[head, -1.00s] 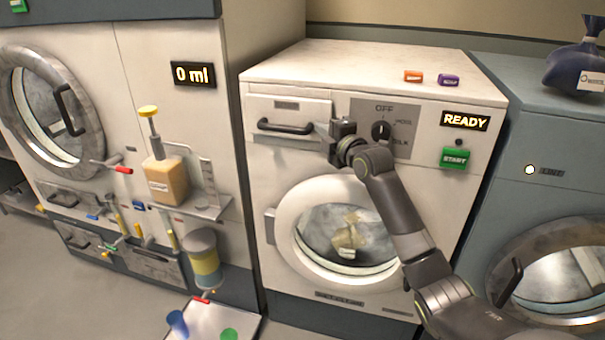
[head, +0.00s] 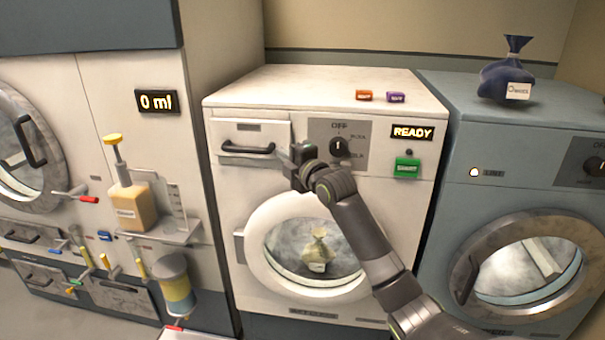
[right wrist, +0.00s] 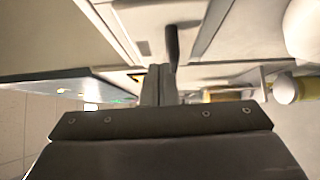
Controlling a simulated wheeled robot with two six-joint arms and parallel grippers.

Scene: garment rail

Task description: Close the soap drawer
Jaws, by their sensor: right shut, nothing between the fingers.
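The soap drawer (head: 222,133) is at the upper left of the white washing machine (head: 225,190), left of the dial. Its front looks near flush with the panel, but I cannot tell whether a small gap remains. Its black bar handle (head: 246,149) runs across the front. My right gripper (head: 286,157) is shut and empty at the drawer's right edge, close to the handle's right end. In the right wrist view the shut fingers (right wrist: 160,82) point at the pale front, close to the dark handle (right wrist: 172,45); contact is unclear. My left gripper is not in view.
The dial (head: 339,147), READY display (head: 412,132) and green START button (head: 407,168) are right of the drawer. The round door (head: 262,273) below is shut, with a pouch (head: 319,250) visible through its glass. A soap pump bottle (head: 128,205) stands on a shelf at left.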

